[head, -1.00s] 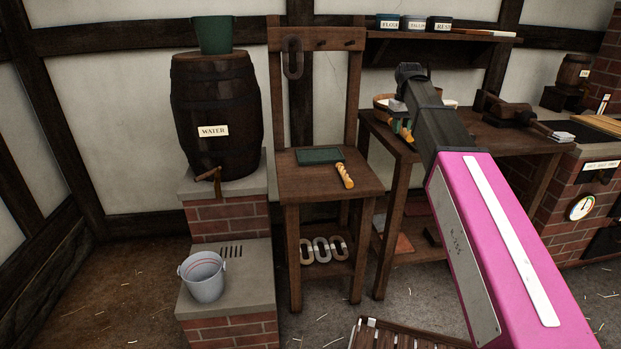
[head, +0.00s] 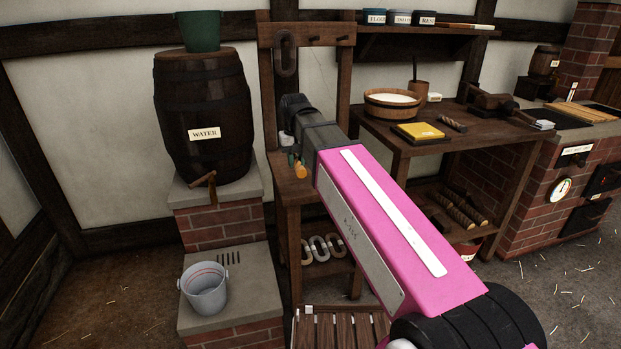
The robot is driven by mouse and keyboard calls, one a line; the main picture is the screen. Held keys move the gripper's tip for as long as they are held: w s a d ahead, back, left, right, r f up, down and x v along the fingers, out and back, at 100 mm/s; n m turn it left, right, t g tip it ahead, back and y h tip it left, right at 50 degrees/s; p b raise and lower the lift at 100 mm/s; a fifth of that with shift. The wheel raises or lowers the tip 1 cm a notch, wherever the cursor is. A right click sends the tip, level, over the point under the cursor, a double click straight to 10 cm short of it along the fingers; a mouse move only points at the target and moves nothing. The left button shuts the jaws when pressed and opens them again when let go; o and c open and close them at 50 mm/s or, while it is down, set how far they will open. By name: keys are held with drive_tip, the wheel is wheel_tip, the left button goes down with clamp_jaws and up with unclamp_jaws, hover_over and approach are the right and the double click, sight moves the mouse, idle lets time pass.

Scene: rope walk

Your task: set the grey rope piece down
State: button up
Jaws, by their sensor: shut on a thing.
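My gripper (head: 288,152) is over the small wooden stand (head: 289,190) in the head view, with its wrist and my pink forearm in front of the stand's top. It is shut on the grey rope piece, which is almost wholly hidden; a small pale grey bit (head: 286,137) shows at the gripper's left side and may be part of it. I cannot tell whether it touches the stand. An orange-yellow piece (head: 300,171) shows just below the gripper on the stand's top. The green mat there is mostly hidden.
The water barrel (head: 203,115) and grey bucket (head: 204,283) stand left. The right bench (head: 385,142) holds a tub (head: 391,103), a yellow block (head: 419,131) and a brown rope piece (head: 453,124). A slatted wooden thing (head: 340,328) lies in front of the stand.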

drive_tip(key=shift+w+f, duration=0.25)
drive_tip(key=shift+w, duration=0.05)
drive_tip(key=w+d+f, duration=0.1)
drive_tip(key=w+f, duration=0.1)
drive_tip(key=w, duration=0.1)
drive_tip(key=w+d+f, duration=0.2)
drive_tip(key=w, duration=0.1)
drive_tip(key=w+d+f, duration=0.2)
drive_tip(key=w, duration=0.1)
drive_tip(key=shift+w+d+f, duration=0.1)
drive_tip(key=shift+w+f, duration=0.05)
drive_tip(key=shift+f, duration=0.05)
drive_tip(key=shift+d+f, duration=0.1)
drive_tip(key=shift+f, duration=1.95)
drive_tip(key=shift+f, duration=0.15)
drive_tip(key=o, duration=0.9)
wheel_tip(320, 180, up, 12)
drive_tip(key=shift+w, duration=0.15)
